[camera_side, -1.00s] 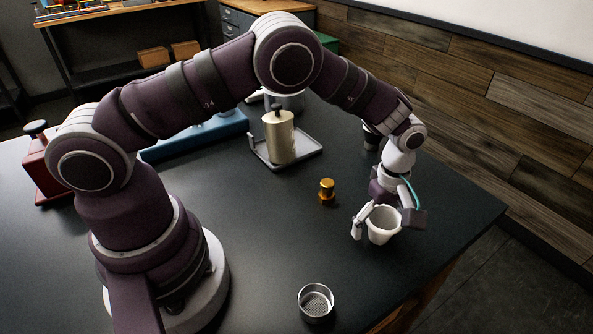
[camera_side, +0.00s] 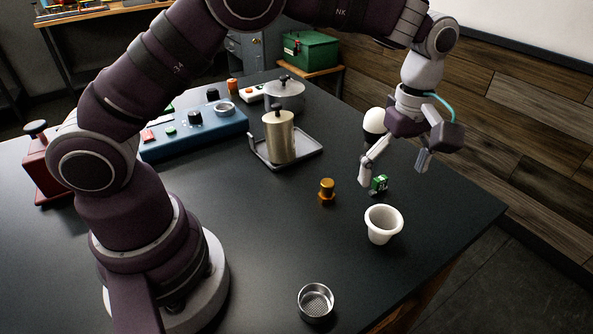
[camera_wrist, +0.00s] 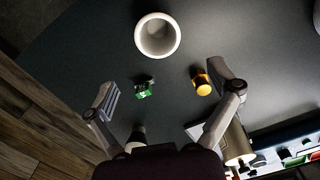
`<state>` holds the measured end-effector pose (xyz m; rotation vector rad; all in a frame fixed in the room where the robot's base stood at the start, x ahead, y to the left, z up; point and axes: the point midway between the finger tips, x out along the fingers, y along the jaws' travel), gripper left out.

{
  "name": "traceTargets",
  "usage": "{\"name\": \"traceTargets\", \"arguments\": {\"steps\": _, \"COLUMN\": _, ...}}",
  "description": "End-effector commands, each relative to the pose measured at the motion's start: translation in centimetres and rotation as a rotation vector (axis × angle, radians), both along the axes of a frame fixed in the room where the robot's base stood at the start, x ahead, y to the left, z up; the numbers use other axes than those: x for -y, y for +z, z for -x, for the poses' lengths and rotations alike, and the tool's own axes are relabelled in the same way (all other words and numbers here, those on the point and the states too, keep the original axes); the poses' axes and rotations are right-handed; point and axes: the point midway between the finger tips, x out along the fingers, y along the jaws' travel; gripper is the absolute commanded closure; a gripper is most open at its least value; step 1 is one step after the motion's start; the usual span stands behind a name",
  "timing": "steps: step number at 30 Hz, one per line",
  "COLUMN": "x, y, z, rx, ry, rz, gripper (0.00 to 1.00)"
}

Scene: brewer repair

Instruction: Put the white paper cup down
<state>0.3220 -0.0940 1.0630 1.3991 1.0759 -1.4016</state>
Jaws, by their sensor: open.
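The white paper cup (camera_side: 381,226) stands upright on the dark table near its right edge, its open mouth facing up. It also shows in the wrist view (camera_wrist: 157,37) at the top centre, beyond my fingertips. My gripper (camera_side: 395,174) is open and empty, raised above the table and behind the cup in the side view. In the wrist view my gripper (camera_wrist: 167,90) has its two fingers spread wide with nothing between them touching either one. The cup is apart from both fingers.
A small green part (camera_side: 379,184) and a brass fitting (camera_side: 327,191) lie near the cup. A metal filter basket (camera_side: 316,302) is at the front. A brass cylinder (camera_side: 279,137) stands on a grey tray (camera_side: 313,153). A blue control panel (camera_side: 205,137) is behind. The table between basket and cup is clear.

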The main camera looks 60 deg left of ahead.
Motion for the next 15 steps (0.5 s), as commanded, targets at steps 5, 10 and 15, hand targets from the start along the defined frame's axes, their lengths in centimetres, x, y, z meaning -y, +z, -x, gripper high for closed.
{"name": "traceTargets", "arguments": {"steps": 5, "x": -1.0, "y": 2.9, "z": 0.6, "rx": 0.045, "ry": -0.099, "rz": 0.010, "gripper": 0.11}}
{"name": "traceTargets", "arguments": {"steps": 10, "x": -4.3, "y": 8.2, "z": 4.2, "rx": 0.185, "ry": -0.447, "rz": -0.005, "gripper": 0.11}}
{"name": "traceTargets", "arguments": {"steps": 15, "x": -7.4, "y": 10.6, "z": 10.1, "rx": 0.333, "ry": -0.857, "rz": -0.115, "gripper": 0.11}}
